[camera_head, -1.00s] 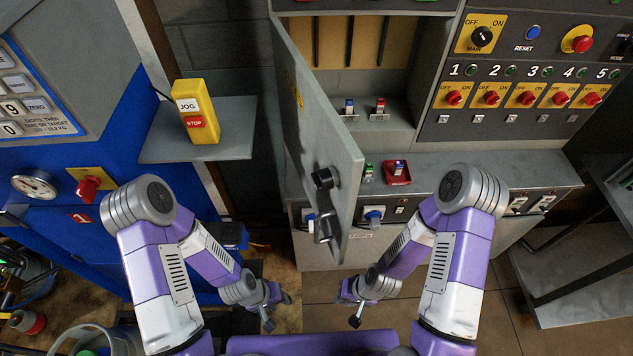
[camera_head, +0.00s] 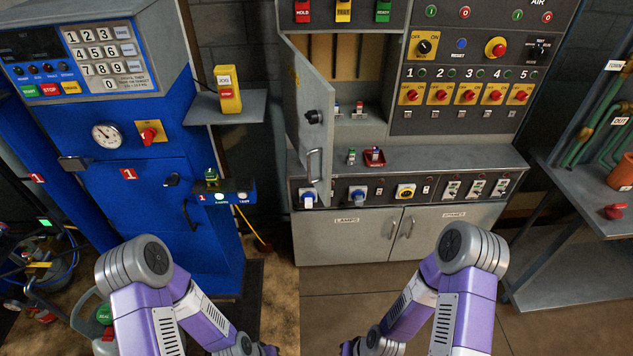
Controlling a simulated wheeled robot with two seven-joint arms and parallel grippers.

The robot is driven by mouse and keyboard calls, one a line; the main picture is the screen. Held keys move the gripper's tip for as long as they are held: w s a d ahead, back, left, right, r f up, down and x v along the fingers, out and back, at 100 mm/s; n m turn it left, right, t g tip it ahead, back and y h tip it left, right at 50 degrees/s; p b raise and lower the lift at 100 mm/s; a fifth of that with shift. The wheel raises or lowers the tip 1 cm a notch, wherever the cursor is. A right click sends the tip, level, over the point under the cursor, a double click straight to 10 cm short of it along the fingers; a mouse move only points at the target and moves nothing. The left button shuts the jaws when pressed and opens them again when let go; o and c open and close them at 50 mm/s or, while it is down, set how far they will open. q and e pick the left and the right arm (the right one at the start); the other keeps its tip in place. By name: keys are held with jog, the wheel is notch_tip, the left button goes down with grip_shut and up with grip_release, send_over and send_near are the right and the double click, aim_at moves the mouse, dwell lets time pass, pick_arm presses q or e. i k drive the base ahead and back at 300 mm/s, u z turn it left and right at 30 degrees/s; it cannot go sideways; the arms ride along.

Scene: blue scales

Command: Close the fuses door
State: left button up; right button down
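The grey fuses door (camera_head: 311,85) stands swung open on the left side of the fuse cabinet (camera_head: 362,125). It juts out toward me, with a dark round knob (camera_head: 313,117) and a metal handle (camera_head: 314,166) on it. The cabinet's inside shows to the right of the door, with small fuses (camera_head: 358,108) on its floor. My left gripper (camera_head: 266,349) and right gripper (camera_head: 348,348) are low at the bottom edge, well short of the door and touching nothing visible. Their fingers are mostly cut off by the frame.
A red tray (camera_head: 375,158) with a fuse sits on the ledge (camera_head: 450,158) below the opening. A shelf (camera_head: 245,110) with a yellow jog box (camera_head: 228,90) juts out left of the door. A blue machine (camera_head: 140,225) stands left. Floor before the cabinet is clear.

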aim_at(305, 89)
jog(key=u, duration=0.5)
jog(key=i, duration=0.35)
jog(key=u, duration=0.25)
